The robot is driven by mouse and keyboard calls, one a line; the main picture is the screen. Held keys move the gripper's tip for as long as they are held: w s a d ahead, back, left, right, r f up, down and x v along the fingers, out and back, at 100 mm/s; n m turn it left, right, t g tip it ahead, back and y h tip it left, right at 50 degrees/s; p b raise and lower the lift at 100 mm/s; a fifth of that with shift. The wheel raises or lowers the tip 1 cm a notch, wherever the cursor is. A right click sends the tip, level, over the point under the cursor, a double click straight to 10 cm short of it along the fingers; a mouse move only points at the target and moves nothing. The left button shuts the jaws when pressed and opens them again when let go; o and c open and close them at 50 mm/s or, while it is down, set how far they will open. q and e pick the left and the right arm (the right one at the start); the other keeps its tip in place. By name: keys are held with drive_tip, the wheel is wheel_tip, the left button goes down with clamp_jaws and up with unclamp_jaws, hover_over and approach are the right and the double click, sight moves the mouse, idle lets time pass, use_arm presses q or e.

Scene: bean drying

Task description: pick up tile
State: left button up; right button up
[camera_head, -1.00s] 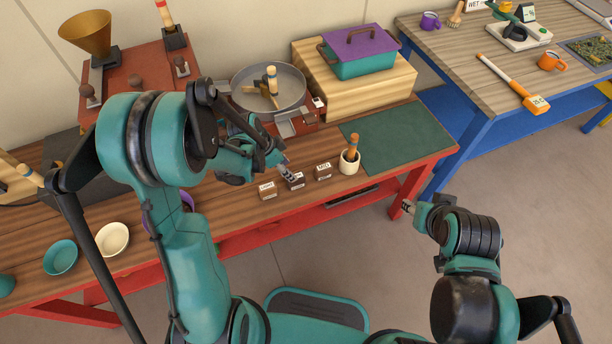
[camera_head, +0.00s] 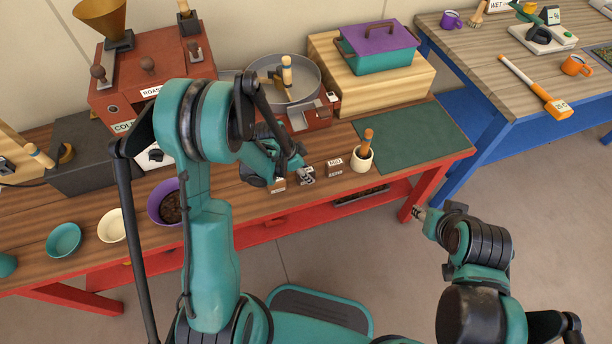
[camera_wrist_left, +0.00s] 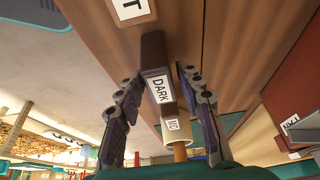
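My left gripper (camera_head: 303,171) is at the middle tile (camera_head: 306,178) in the head view. In the left wrist view its fingers (camera_wrist_left: 160,95) are spread on either side of the DARK tile, with visible gaps. My right gripper (camera_head: 420,214) is off the table at the right; its finger opening is too small to tell.
A white cup with a wooden-handled tool (camera_head: 361,160) stands just right of the tiles. Behind are a round metal pan (camera_head: 310,88) and a red roaster (camera_head: 115,100). Bowls (camera_head: 64,240) lie left. A green mat (camera_head: 425,140) is clear at the right.

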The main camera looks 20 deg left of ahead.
sight(313, 170)
use_arm(q)
clamp_jaws()
drive_tip(key=shift+r, duration=0.45)
drive_tip(key=r, duration=0.1)
drive_tip(key=r+p, duration=0.2)
drive_tip(key=r, duration=0.1)
drive_tip(key=shift+s+d, duration=0.1)
drive_tip(key=shift+d, duration=0.2)
drive_tip(key=s+d+r+p, duration=0.3)
drive_tip(key=s+d+r, duration=0.2)
drive_tip(key=d, duration=0.4)
drive_tip(key=shift+d+r, duration=0.4)
drive_tip(key=shift+r, duration=0.15)
